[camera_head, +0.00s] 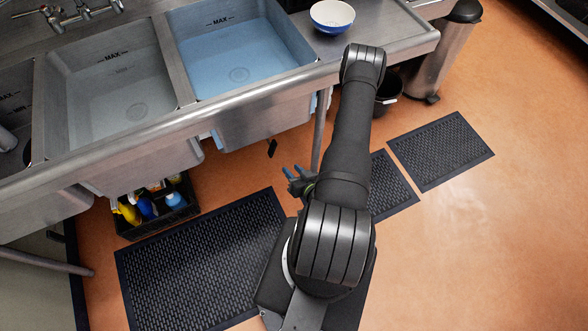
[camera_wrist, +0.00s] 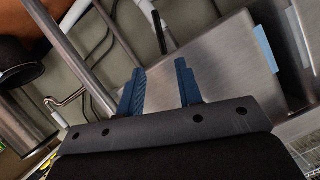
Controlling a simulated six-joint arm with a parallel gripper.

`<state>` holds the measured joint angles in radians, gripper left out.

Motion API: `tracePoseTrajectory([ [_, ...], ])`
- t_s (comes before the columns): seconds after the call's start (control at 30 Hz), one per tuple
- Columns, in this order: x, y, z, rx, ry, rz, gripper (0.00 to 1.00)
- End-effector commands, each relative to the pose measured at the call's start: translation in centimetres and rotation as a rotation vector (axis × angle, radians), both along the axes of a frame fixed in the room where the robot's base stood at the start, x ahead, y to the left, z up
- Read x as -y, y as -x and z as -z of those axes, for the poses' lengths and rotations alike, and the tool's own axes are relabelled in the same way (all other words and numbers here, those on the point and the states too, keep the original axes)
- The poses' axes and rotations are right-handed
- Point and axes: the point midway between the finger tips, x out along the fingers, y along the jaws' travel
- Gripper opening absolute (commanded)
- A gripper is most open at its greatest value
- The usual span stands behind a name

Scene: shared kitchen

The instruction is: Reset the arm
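My gripper (camera_wrist: 160,87) shows its two blue fingers spread apart in the wrist view, with nothing between them. In the head view my gripper (camera_head: 293,172) shows small and partly hidden behind my dark arm, low in front of the sink counter. The arm is folded, with its elbow up near the counter's front edge and the gripper hanging below the counter's height.
A steel counter (camera_head: 230,92) holds several sink basins, one with blue water (camera_head: 235,65). A white and blue bowl (camera_head: 332,16) sits on its right end. Black floor mats (camera_head: 440,150), a crate of bottles (camera_head: 185,213) and bins (camera_head: 440,55) stand below; the right floor is clear.

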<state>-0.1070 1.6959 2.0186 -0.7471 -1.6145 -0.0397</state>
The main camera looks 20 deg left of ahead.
Motion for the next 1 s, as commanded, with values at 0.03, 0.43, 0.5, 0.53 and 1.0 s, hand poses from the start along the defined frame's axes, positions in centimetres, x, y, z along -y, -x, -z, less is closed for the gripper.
tracePoseTrajectory([
  [0.03,0.0,0.0,0.0,0.0,0.0,0.0,0.33],
  [0.43,-0.3,-0.3,0.2,0.001,0.001,0.0,0.33],
  [0.5,-0.7,-0.5,0.3,0.001,0.001,-0.003,0.33],
  [0.53,-0.9,-0.6,0.4,0.001,0.001,-0.004,0.33],
  [1.0,-5.9,-4.4,2.8,0.003,0.0,-0.005,0.33],
])
